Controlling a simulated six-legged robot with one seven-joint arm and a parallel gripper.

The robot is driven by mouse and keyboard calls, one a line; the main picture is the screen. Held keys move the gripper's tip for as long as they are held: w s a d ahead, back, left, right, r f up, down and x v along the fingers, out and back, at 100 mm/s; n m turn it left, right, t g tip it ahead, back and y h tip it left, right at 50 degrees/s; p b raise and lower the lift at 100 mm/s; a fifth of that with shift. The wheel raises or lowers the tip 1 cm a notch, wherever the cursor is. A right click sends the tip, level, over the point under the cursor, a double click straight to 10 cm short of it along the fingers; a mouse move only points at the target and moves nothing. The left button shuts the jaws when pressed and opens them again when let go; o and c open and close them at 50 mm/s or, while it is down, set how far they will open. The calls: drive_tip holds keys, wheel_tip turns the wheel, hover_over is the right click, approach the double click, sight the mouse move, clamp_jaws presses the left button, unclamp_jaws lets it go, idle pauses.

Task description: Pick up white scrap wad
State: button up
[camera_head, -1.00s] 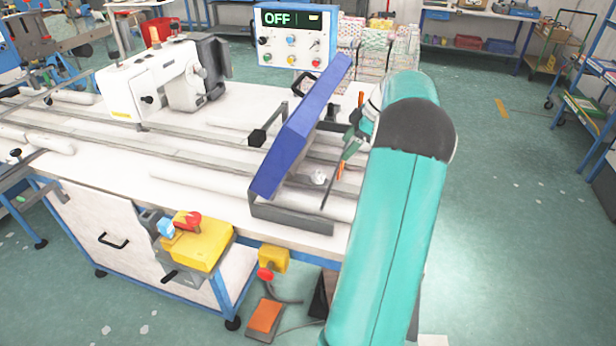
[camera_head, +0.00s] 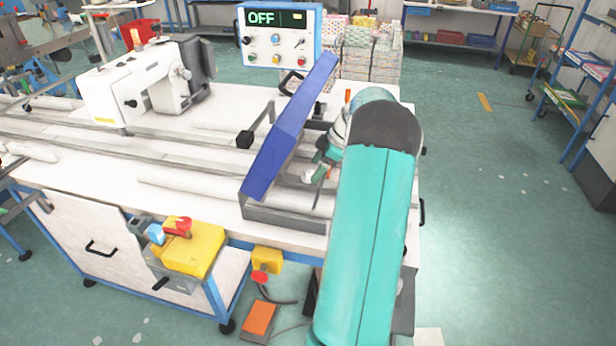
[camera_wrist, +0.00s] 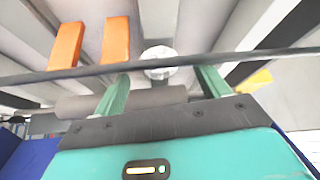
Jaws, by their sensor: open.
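The white scrap wad (camera_head: 308,177) is a small crumpled ball low beside the blue slanted panel (camera_head: 285,135), at the right part of the sewing table. It also shows in the wrist view (camera_wrist: 159,62), ahead of the gap between my two green fingers. My gripper (camera_wrist: 162,76) is open and nothing is held in it. In the head view my gripper (camera_head: 320,168) is close to the wad, just right of it and partly hidden by my arm. I cannot tell whether a finger touches the wad.
A thin dark rod (camera_wrist: 60,75) crosses the wrist view in front of the fingers. Two orange pieces (camera_wrist: 67,46) (camera_wrist: 116,39) are at its upper left. The sewing machine (camera_head: 150,85) and control box (camera_head: 280,38) stand farther back. Long white rolls (camera_head: 190,185) lie left of the panel.

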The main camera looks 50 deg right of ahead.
sight(312, 172)
drive_tip(key=x, duration=0.3)
drive_tip(key=shift+w+a+f, duration=0.1)
drive_tip(key=shift+w+f, duration=0.05)
drive_tip(key=shift+f, duration=0.05)
drive_tip(key=c, duration=1.1)
drive_tip(key=shift+o, duration=0.2)
drive_tip(key=shift+r, duration=0.1)
